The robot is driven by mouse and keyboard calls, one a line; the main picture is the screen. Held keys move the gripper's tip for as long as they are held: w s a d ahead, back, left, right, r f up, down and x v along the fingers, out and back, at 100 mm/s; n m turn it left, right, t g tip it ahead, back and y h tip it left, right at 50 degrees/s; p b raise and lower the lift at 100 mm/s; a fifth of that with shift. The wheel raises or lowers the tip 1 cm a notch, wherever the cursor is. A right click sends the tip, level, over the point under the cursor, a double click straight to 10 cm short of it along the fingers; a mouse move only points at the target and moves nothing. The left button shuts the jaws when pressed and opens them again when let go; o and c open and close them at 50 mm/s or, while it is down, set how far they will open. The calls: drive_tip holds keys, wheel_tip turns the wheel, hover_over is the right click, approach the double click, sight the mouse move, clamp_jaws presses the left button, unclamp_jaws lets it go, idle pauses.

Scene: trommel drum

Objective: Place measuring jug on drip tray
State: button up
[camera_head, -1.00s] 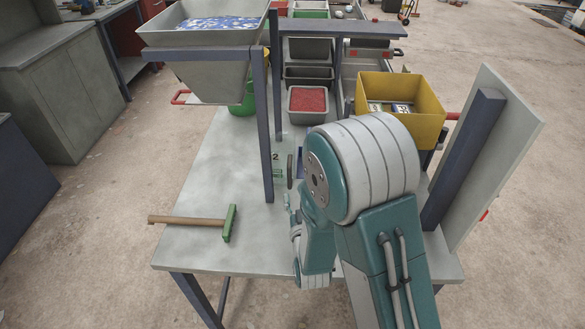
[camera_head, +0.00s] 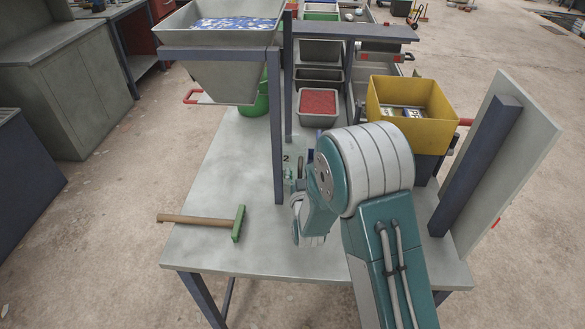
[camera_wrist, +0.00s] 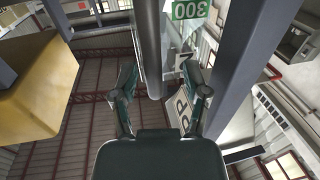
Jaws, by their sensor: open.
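My gripper (camera_wrist: 160,67) is open in the wrist view, with its two dark green fingers spread apart. A grey post (camera_wrist: 151,45) shows beyond and between the fingers; I see nothing clasped. In the head view my gripper is mostly hidden beyond my arm, low over the table's middle, near the black number 2. I cannot make out a measuring jug in either view. I cannot pick out the drip tray for sure. A small blue thing (camera_head: 319,139) shows partly behind my arm.
A green-headed hammer (camera_head: 239,223) lies at the table's (camera_head: 215,250) front left. A hopper (camera_head: 220,75) on dark posts stands behind it. A grey bin with red contents (camera_head: 318,103) and a yellow bin (camera_head: 447,126) stand farther back. A tilted panel (camera_head: 515,165) borders the right.

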drive_tip(key=shift+d, duration=0.3)
clamp_jaws()
drive_tip(key=shift+a, duration=0.1)
